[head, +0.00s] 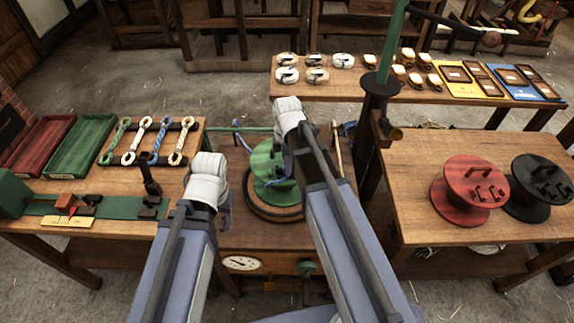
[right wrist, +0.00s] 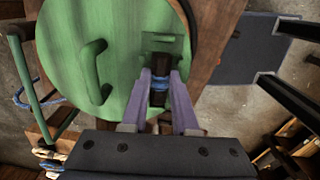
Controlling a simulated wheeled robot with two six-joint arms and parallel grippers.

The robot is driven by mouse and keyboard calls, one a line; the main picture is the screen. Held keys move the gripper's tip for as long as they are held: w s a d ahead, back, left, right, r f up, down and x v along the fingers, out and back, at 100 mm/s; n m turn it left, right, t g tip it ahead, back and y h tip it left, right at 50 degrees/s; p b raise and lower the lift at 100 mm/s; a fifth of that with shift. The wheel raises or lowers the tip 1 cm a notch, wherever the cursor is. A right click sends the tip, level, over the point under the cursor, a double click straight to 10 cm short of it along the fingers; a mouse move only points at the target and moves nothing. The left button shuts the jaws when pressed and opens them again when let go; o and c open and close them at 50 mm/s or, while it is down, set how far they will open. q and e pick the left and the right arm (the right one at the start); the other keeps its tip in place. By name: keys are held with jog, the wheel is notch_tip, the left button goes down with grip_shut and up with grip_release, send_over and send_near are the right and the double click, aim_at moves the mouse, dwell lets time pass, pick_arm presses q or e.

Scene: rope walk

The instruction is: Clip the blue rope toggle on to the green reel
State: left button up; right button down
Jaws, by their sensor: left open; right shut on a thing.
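The green reel (head: 265,161) lies on a round wooden base on the middle bench, partly hidden by my right arm. In the right wrist view its green face (right wrist: 110,30) fills the upper part, with a raised handle (right wrist: 92,72) and a small green clip (right wrist: 163,42). My right gripper (right wrist: 160,88) is shut on the blue rope toggle (right wrist: 160,83), a dark piece with a blue band. The toggle's far end is at the clip; I cannot tell whether it is seated. My left gripper (head: 227,208) is open, left of the reel and apart from it.
A red reel (head: 466,190) and a black reel (head: 540,185) stand on the right table. Several rope pieces (head: 146,143) lie on a rack at left, beside green and red trays. A dark post (head: 380,100) stands right of the reel.

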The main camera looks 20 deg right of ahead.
jog(key=c, duration=0.6)
grip_release()
notch_tip(320, 180, up, 7)
jog(key=p, duration=0.7)
jog(key=shift+r, duration=0.1)
notch_tip(320, 180, up, 8)
jog(key=p, duration=0.8)
jog(key=shift+f, duration=0.25)
